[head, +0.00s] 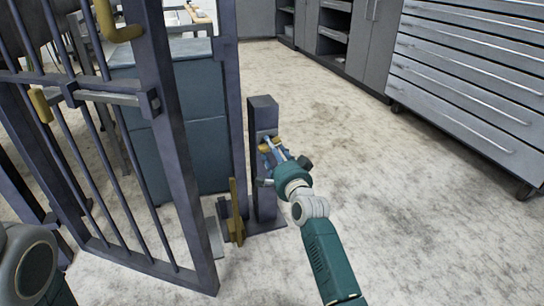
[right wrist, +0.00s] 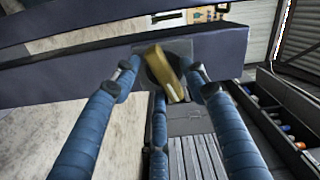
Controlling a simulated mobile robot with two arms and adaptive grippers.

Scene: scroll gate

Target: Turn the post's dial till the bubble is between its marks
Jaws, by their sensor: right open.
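The post (head: 263,112) stands upright on the floor beside the gate frame, dark purple. Its brass-coloured dial (head: 268,142) is on the post's upper part, mostly hidden by my right gripper in the head view. My right gripper (head: 281,155) is at the post, fingers pointing at the dial. In the right wrist view the dial (right wrist: 169,75) shows as a brass bar on a dark plate, between the spread fingertips; whether they touch it I cannot tell. I cannot make out the bubble or its marks. My left gripper is outside the head view.
The barred gate (head: 180,160) with brass handles stands at the left. A brass latch piece (head: 236,212) is low near the post's foot. A grey drawer cabinet (head: 470,75) is at the back right. The floor (head: 400,220) right of the post is clear.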

